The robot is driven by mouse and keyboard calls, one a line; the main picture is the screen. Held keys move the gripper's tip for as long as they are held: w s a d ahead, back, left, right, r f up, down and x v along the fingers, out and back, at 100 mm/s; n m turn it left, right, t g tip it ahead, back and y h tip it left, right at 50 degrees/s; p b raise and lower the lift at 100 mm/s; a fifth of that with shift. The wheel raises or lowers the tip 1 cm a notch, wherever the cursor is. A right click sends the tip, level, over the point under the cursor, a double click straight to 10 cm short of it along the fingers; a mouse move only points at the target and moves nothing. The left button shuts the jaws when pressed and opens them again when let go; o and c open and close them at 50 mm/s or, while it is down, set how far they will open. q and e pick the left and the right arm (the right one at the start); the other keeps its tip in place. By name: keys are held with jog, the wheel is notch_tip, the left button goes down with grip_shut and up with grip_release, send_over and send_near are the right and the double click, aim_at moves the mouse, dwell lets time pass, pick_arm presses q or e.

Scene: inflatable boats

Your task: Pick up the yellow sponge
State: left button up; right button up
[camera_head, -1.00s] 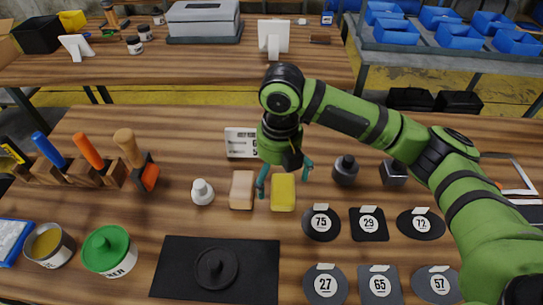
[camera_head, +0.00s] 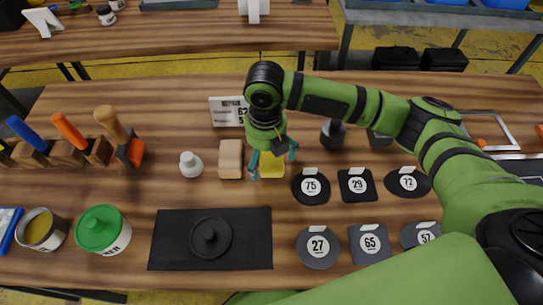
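The yellow sponge (camera_head: 271,166) lies on the wooden table, just right of a tan sponge-like block (camera_head: 231,158). My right gripper (camera_head: 272,164) is over the yellow sponge, pointing down, with its teal fingers apart. One finger is at the sponge's left side and the other at its upper right. The gripper body hides the sponge's far part. I cannot tell whether the fingers touch it. My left gripper is not in view.
A white bottle (camera_head: 191,164) stands left of the tan block. A dark weight-like object (camera_head: 333,132) stands right of the gripper. Numbered black discs, such as 75 (camera_head: 311,186), lie at right. A black mat (camera_head: 175,240) lies in front. A white sign (camera_head: 228,111) stands behind.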

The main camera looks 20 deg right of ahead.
aim_at(267, 157)
jog(key=c, duration=0.8)
jog(key=shift+r, duration=0.45)
jog(key=r, duration=0.3)
jog(key=shift+s+r, duration=0.25)
jog(key=shift+r, duration=0.1)
jog(key=s+r, duration=0.2)
jog(key=s, duration=0.1)
jog(key=s+a+r, duration=0.1)
jog(key=s+r, duration=0.1)
jog(key=s, duration=0.2)
jog(key=s+r, duration=0.2)
jog(key=s, duration=0.2)
jog(key=shift+a+r, duration=0.25)
jog(key=shift+a, duration=0.05)
